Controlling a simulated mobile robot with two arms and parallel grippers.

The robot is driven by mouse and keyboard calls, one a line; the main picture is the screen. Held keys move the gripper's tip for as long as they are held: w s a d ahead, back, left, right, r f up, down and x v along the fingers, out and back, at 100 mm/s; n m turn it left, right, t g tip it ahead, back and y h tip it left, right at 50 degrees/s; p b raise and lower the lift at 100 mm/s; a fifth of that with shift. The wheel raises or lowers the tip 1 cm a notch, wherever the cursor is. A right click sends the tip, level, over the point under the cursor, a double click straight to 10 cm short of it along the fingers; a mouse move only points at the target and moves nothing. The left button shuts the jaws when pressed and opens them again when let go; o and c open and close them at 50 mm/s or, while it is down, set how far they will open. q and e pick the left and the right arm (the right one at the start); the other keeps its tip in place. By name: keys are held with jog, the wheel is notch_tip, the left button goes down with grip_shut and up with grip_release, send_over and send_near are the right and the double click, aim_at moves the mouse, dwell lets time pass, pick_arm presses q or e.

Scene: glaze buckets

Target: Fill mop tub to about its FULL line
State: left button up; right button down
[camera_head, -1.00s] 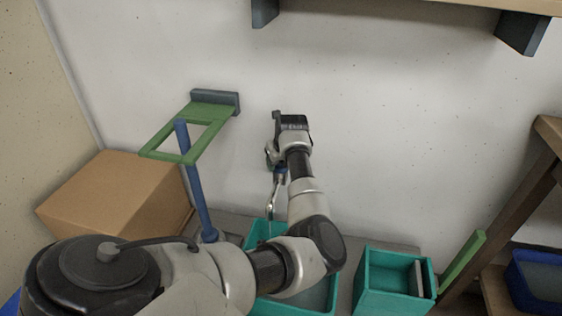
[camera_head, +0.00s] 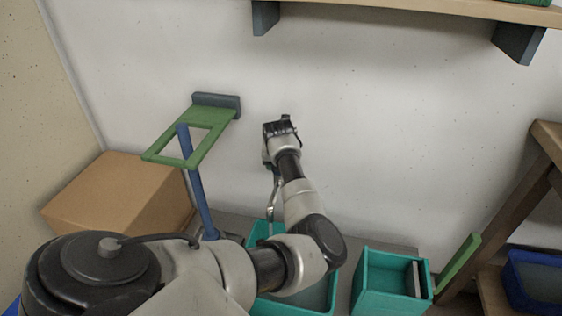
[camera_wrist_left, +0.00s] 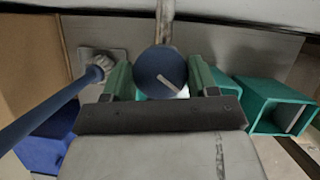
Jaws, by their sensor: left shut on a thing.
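A silver tap spout (camera_head: 271,208) comes down from the wall over a teal tub (camera_head: 329,296), which is partly hidden behind my left arm. In the left wrist view the round blue tap knob (camera_wrist_left: 160,72), with a pale mark on its face, sits between the green fingers of my left gripper (camera_wrist_left: 161,82). The gripper (camera_head: 270,158) is shut on the knob at the wall; its fingers are mostly hidden in the head view. A whitish patch shows below the knob in the wrist view. The water level and FULL line cannot be made out. My right gripper is out of view.
A second teal container (camera_head: 378,287) stands to the right. A blue pole (camera_head: 201,200) rises through a green wall frame (camera_head: 160,152) beside a cardboard box (camera_head: 115,195). A blue bin (camera_head: 537,280) and wooden stand (camera_head: 505,220) are at right; a shelf (camera_head: 400,8) is above.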

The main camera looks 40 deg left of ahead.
pick_arm(q)
jog(key=shift+r+m+h, duration=0.1)
jog(key=shift+m+h, duration=0.2)
jog(key=shift+m, duration=0.6)
jog(key=shift+a+m+t+h, duration=0.1)
jog(key=shift+m+t+h, duration=0.3)
jog(key=shift+m, duration=0.5)
jog(key=m+h, duration=0.1)
jog(key=m, duration=0.2)
jog(key=shift+m, duration=0.3)
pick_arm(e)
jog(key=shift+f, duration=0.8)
pick_arm(q)
jog(key=shift+m, duration=0.3)
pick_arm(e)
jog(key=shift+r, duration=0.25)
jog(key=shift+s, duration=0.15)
pick_arm(q)
jog(key=o, duration=0.9)
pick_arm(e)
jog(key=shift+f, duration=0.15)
